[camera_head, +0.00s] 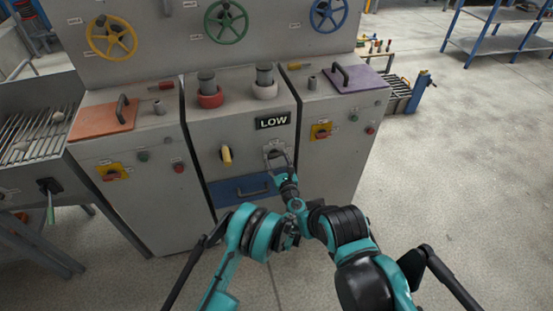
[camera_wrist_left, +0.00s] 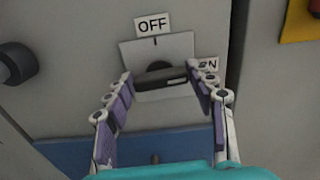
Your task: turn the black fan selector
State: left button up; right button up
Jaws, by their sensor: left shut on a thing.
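The black fan selector (camera_wrist_left: 160,78) is a dark bar-shaped knob on a pale square plate (camera_wrist_left: 180,48) in the left wrist view. The bar lies nearly level, its right end towards a partly covered "ON" label (camera_wrist_left: 208,65). An "OFF" label (camera_wrist_left: 152,24) sits above the plate. My left gripper (camera_wrist_left: 163,90) is shut on the selector, with a purple-padded finger at each end of the bar. In the head view my left gripper (camera_head: 278,160) is at the middle cabinet's front and covers much of the selector. I cannot make out my right gripper.
A black "LOW" display (camera_head: 272,121) is above the selector. A yellow handle (camera_head: 226,155) sticks out to its left, and a blue drawer (camera_head: 240,190) is below. Side cabinets carry an orange lid (camera_head: 104,119) and a purple lid (camera_head: 350,79).

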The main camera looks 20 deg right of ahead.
pick_arm(q)
jog(key=n, duration=0.4)
jog(key=shift+a+n, duration=0.1)
jog(key=shift+n, duration=0.3)
jog(key=n, duration=0.8)
jog(key=shift+a+f+n, duration=0.1)
jog(key=shift+n, duration=2.1)
jog(key=shift+f, duration=0.1)
jog(key=o, duration=1.2)
jog(key=shift+c, duration=0.2)
